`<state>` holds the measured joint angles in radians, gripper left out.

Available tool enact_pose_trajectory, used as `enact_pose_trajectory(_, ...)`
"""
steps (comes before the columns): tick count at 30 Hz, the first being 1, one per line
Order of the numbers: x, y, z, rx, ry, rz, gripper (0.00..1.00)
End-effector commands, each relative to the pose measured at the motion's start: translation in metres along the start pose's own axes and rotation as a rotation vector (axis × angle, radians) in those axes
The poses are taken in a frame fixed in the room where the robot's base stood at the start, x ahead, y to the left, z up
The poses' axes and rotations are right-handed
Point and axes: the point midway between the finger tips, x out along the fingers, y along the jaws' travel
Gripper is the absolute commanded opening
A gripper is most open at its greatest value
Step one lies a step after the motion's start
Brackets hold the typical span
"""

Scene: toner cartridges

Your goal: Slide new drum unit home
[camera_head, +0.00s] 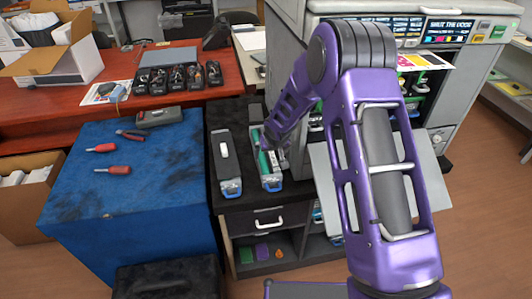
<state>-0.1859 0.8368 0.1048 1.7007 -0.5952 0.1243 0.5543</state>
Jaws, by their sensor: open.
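A long unit with a green drum (264,165) and a blue front latch lies on the black cabinet top, left of the printer. A similar dark grey unit (227,160) with a white label lies to its left. I cannot tell from labels which is the new one. My gripper (278,147) is at the lower end of my purple forearm, just above the green-drum unit's far half. It is open; its fingertips are small and partly hidden, so contact is unclear. The grey printer (296,20) has its front open, with colored parts inside, largely hidden behind my arm.
A lowered grey door panel (432,180) juts from the printer's front. The blue-covered table (150,200) holds red-handled screwdrivers (112,170) and pliers (131,135). An open-shelved cabinet (212,195) bears the units.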

Motion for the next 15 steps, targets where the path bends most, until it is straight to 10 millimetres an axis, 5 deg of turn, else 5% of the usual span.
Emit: enact_pose_trajectory(15, 0.064, 0.0, 0.003, 0.004, -0.004, -0.001, 1.0)
